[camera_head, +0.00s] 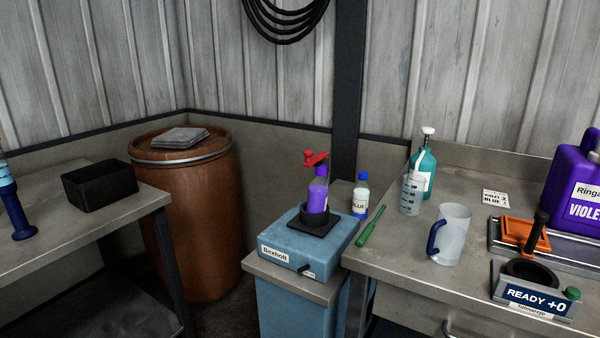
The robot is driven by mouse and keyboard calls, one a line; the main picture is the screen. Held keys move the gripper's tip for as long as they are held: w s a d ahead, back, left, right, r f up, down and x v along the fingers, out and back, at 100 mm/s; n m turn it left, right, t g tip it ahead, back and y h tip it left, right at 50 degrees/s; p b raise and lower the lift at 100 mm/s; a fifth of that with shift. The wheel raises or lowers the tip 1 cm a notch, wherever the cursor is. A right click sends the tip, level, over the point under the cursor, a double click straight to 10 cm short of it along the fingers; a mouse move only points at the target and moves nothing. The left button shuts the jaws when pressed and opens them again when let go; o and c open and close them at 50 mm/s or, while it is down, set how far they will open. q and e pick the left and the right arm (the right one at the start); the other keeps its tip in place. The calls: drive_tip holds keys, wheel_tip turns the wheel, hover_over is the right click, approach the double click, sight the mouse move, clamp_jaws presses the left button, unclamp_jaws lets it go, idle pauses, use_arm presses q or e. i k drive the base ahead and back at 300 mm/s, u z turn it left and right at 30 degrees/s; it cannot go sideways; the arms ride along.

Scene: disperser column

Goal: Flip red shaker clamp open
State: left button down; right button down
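The clamp's hinge is too small to make out. Neither of my grippers shows in the view.
A brown drum (190,220) and black bin (100,188) are left.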

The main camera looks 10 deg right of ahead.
sight(316, 160)
drive_tip(key=i, duration=0.45)
drive_tip(key=z, duration=1.1)
